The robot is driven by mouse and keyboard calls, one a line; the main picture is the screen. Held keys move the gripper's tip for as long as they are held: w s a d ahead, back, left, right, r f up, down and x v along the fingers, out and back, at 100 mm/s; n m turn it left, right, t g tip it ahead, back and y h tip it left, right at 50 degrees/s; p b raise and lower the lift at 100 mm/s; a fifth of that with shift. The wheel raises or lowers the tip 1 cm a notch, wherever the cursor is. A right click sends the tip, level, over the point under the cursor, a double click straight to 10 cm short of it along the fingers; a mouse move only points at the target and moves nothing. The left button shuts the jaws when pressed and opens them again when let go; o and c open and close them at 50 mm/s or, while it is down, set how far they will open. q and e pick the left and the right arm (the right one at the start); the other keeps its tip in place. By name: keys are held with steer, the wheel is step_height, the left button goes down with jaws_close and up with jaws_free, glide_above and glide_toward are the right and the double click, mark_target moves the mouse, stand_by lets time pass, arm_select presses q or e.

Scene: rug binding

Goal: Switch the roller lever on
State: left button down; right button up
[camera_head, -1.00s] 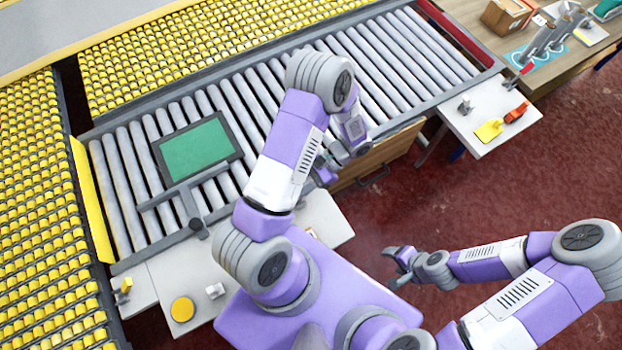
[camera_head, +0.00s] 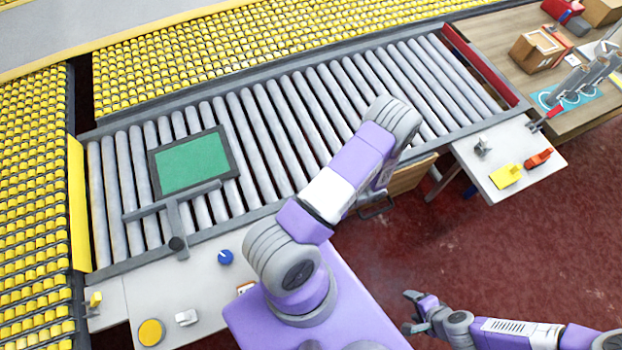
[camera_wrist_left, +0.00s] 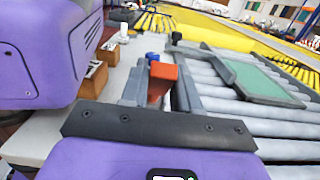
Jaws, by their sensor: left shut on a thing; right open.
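My left gripper (camera_wrist_left: 162,88) shows in the left wrist view with its two grey fingers around a red-orange piece (camera_wrist_left: 164,71). The piece has a blocky top and a narrower, darker red part below; it could be the roller lever's handle, but I cannot tell. In the head view my left arm hides that gripper and the piece. The rollers (camera_head: 290,120) run beside it. My right gripper (camera_head: 415,312) is open and empty over the red floor, away from the conveyor.
A blue knob (camera_head: 225,257) stands on the white near-side shelf, with a yellow disc (camera_head: 151,332) and a white block (camera_head: 186,317). A green framed panel (camera_head: 193,163) lies over the rollers. A side plate at right holds an orange lever (camera_head: 538,158) and a yellow plate (camera_head: 506,175).

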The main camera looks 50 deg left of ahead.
stand_by(0.4)
arm_select(q)
steer(key=c, duration=0.9)
jaws_free()
steer(key=b+v, duration=0.1)
steer(key=v, duration=0.6)
steer(key=shift+w+d, duration=0.1)
steer(key=shift+w, duration=0.25)
